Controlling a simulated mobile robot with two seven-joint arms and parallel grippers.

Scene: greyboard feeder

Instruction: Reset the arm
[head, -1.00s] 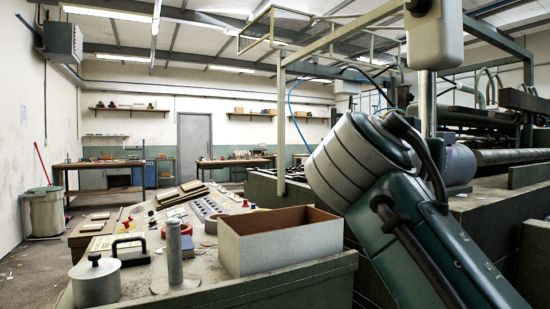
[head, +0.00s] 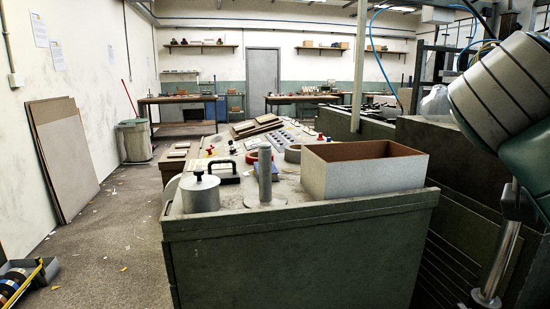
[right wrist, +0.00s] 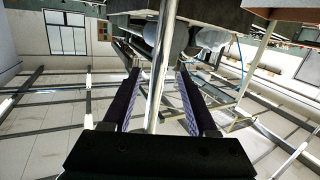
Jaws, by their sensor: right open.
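My right arm (head: 508,92) shows at the right edge of the head view, raised above the dark green machine. Its gripper lies outside the head view. In the right wrist view my right gripper (right wrist: 159,75) has its two dark fingers apart. A bright metal post runs up the picture between the fingers, and I cannot tell how far beyond them it stands. I see nothing held. My left gripper is in neither view.
A green console (head: 300,222) stands ahead, bearing an open grey box (head: 362,178), a lidded metal pot (head: 200,192) and an upright post (head: 265,172). Boards (head: 64,157) lean on the left wall. A bin (head: 135,140) stands behind.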

